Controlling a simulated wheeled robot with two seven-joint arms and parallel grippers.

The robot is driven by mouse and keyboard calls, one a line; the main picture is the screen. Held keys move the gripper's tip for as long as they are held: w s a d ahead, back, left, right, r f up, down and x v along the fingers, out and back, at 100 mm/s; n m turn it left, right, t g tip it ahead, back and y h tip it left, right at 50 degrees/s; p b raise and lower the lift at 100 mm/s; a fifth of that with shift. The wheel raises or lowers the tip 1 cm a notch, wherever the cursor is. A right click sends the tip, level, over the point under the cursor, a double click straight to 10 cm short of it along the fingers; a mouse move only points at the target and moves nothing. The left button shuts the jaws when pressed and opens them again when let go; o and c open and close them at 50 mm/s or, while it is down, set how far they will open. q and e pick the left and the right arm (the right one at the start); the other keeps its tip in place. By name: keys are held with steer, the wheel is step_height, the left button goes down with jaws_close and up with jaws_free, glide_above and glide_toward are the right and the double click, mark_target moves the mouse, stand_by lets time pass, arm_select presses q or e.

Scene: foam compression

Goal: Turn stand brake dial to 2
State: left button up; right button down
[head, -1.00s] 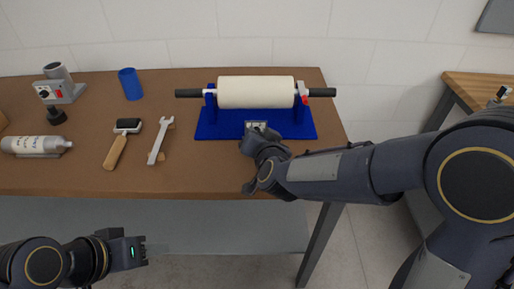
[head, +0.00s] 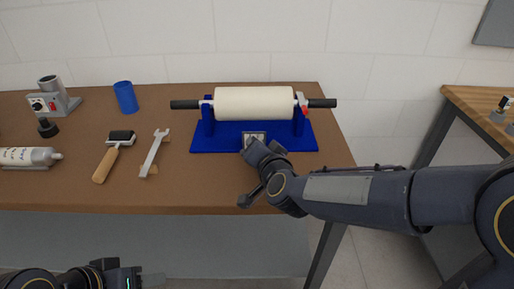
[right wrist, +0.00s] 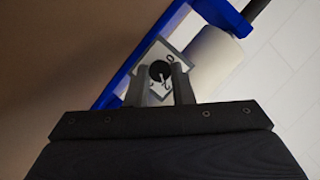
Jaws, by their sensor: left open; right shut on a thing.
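A blue stand (head: 215,141) holds a white roller (head: 254,103) with black handles near the back of the brown bench. The brake dial's pale plate (head: 246,136) is on the stand's front; it also shows in the right wrist view (right wrist: 147,57). There the round black dial (right wrist: 159,70) sits between the fingertips of my right gripper (right wrist: 160,76), which is shut on it. A light line on the dial slants toward the lower right; the marks are too small to read surely. My left gripper (head: 152,280) is open and empty at the bottom left, below the bench's front edge.
Left on the bench (head: 215,190) lie a wrench (head: 153,154), a wooden-handled hand roller (head: 113,157) and a silver bottle (head: 28,157). Behind them stand a blue cup (head: 125,97) and a grey device (head: 53,98). A second table (head: 470,105) is at the right.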

steer(key=c, duration=1.3)
jaws_free()
steer(key=shift+o, duration=0.2)
steer(key=shift+s+d+r, duration=0.15)
steer(key=shift+s+r, duration=0.05)
steer(key=shift+s, duration=0.3)
steer(key=p+v, duration=0.1)
steer(key=v, duration=0.5)
steer(key=shift+s+d+p, duration=0.15)
steer(key=shift+s+p, duration=0.2)
steer(key=shift+s, duration=0.05)
